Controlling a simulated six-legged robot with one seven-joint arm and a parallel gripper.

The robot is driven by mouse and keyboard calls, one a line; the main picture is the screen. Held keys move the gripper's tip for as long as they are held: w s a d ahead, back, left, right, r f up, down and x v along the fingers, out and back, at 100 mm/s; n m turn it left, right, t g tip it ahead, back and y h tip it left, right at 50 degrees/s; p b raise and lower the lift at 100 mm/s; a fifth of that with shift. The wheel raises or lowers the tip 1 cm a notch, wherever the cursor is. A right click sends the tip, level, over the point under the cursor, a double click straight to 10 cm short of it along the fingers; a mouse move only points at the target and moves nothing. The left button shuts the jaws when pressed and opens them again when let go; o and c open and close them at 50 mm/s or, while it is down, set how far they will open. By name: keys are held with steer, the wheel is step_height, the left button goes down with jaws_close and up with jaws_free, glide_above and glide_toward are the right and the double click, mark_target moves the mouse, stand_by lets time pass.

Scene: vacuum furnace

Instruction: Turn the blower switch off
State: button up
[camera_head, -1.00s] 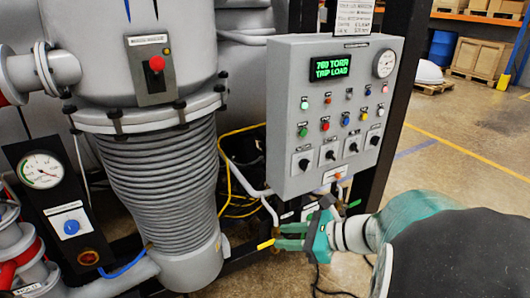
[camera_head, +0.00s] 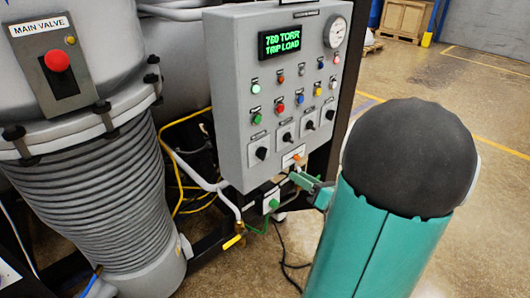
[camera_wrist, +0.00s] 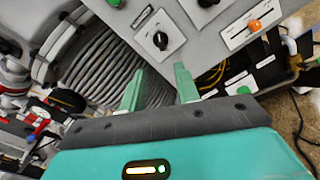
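The grey control panel (camera_head: 236,75) carries a lower row of several black rotary switches (camera_head: 262,153). Their labels are too small to read, so I cannot tell which one is the blower switch. In the wrist view one black switch (camera_wrist: 160,40) lies just beyond my fingertips, and another (camera_wrist: 207,3) is cut off by the top edge. My gripper (camera_wrist: 159,75) is open and empty, with a clear gap between its two green fingers. In the head view my gripper (camera_head: 302,181) is at the panel's lower right, partly hidden by my arm. It appears apart from the switches.
Above the switches are coloured buttons, a green display (camera_head: 280,41) and a gauge (camera_head: 335,31). A red main valve button (camera_head: 57,60) is at left. Yellow cables and pipes run below the panel.

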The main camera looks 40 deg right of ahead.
mark_target(266, 154)
steer(key=w, duration=1.2)
steer(key=shift+w+a, duration=0.15)
steer(key=shift+w, duration=0.25)
jaws_close()
